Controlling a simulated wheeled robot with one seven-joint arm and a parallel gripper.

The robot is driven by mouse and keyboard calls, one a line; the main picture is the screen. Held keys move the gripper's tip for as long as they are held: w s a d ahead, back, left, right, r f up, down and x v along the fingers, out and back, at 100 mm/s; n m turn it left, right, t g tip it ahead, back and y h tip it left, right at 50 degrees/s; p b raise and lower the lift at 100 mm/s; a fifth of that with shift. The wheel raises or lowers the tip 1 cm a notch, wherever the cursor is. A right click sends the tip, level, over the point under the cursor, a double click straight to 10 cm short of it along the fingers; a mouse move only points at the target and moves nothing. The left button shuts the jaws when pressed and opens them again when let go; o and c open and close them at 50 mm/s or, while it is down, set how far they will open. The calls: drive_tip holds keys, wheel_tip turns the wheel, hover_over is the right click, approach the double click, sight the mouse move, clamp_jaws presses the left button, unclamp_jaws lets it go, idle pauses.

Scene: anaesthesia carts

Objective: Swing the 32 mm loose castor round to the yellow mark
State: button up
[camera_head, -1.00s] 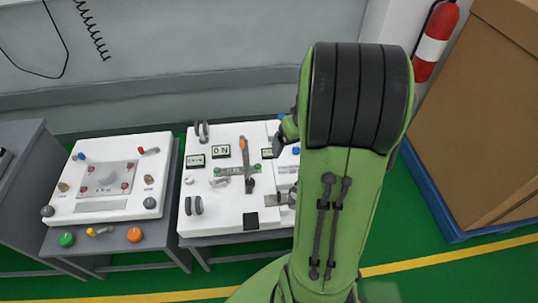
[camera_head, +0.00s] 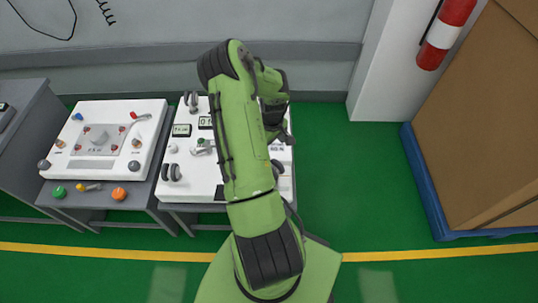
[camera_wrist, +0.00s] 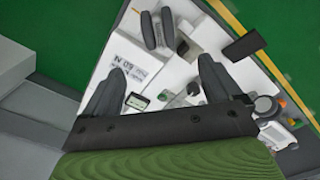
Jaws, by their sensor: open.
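A dark grey twin-wheel castor (camera_wrist: 158,30) stands on the white cart top in the wrist view, ahead of my fingertips. It also shows at the cart's right side in the head view (camera_head: 278,167), partly behind my arm. My gripper (camera_wrist: 160,78) is open and empty, its fingers spread above the white top and short of the castor. Other twin castors stand at the top's back left (camera_head: 190,101) and front left (camera_head: 172,172). I cannot read which is 32 mm. I cannot make out a yellow mark by any castor.
Small displays (camera_head: 181,130), a lever (camera_head: 202,147) and a black square (camera_wrist: 245,46) share the white top. A second white panel (camera_head: 100,109) with knobs stands to the left. Green floor (camera_head: 340,190) between is clear.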

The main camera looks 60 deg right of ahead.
sight(277, 168)
wheel_tip(277, 168, down, 12)
drive_tip(key=shift+f+b, duration=0.1)
drive_tip(key=shift+b, duration=0.7)
drive_tip(key=shift+c, duration=0.4)
drive_tip(key=c, duration=1.2)
drive_tip(key=shift+f+m+b, duration=0.1)
drive_tip(key=shift+m+b, duration=0.75)
drive_tip(key=shift+m, duration=0.35)
drive_tip(key=shift+m+b, duration=0.6)
drive_tip(key=shift+m, duration=0.7)
drive_tip(key=m+b, duration=0.1)
drive_tip(key=m, duration=0.1)
drive_tip(key=shift+w+m+b, duration=0.1)
drive_tip(key=shift+m+b, duration=0.25)
drive_tip(key=shift+m, duration=0.05)
drive_tip(key=shift+m+b, duration=0.45)
drive_tip(key=shift+m, duration=0.65)
